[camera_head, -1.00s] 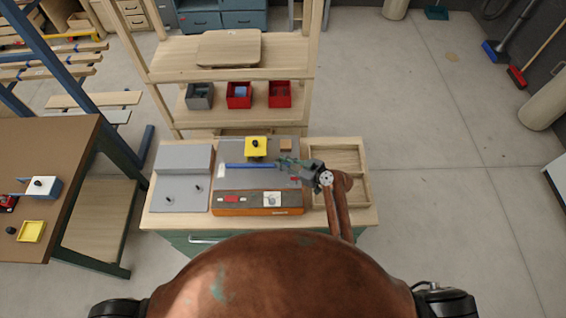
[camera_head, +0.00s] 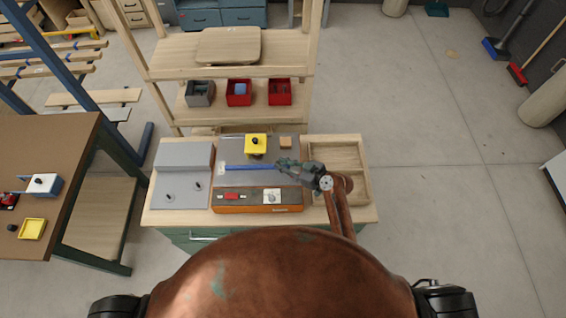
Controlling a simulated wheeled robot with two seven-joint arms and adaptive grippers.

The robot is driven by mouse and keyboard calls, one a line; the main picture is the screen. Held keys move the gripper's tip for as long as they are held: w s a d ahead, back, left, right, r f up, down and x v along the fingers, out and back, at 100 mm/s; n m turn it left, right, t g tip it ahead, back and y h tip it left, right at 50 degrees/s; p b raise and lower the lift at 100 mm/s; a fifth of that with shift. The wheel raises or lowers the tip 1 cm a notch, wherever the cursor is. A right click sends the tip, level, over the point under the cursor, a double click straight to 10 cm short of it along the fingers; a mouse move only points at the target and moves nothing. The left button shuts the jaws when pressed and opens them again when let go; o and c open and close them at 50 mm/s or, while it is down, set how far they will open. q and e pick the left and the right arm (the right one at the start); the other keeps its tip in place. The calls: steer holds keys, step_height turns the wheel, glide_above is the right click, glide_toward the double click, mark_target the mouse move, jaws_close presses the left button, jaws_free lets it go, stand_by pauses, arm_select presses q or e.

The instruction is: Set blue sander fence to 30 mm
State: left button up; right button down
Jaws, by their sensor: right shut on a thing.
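The blue fence (camera_head: 247,167) is a thin bar lying left to right across the grey top of the orange-fronted sander (camera_head: 258,207) on the wooden bench. My right gripper (camera_head: 283,166) is at the fence's right end, low over the sander, and is shut on the fence as far as I can see. Its fingers hide that end and the contact is small in view. A yellow block with a black knob (camera_head: 256,142) is behind the fence. I cannot read any scale or spacing. My left gripper is not in view.
A grey two-level unit (camera_head: 182,191) with two small pegs stands left of the sander. An empty-looking wooden tray (camera_head: 352,157) lies to the right. Shelves with one grey bin (camera_head: 200,94) and two red bins (camera_head: 238,94) rise behind. The floor at right is open.

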steer(key=c, duration=1.8)
jaws_free()
steer(key=v, duration=1.2)
steer(key=shift+f, duration=0.1)
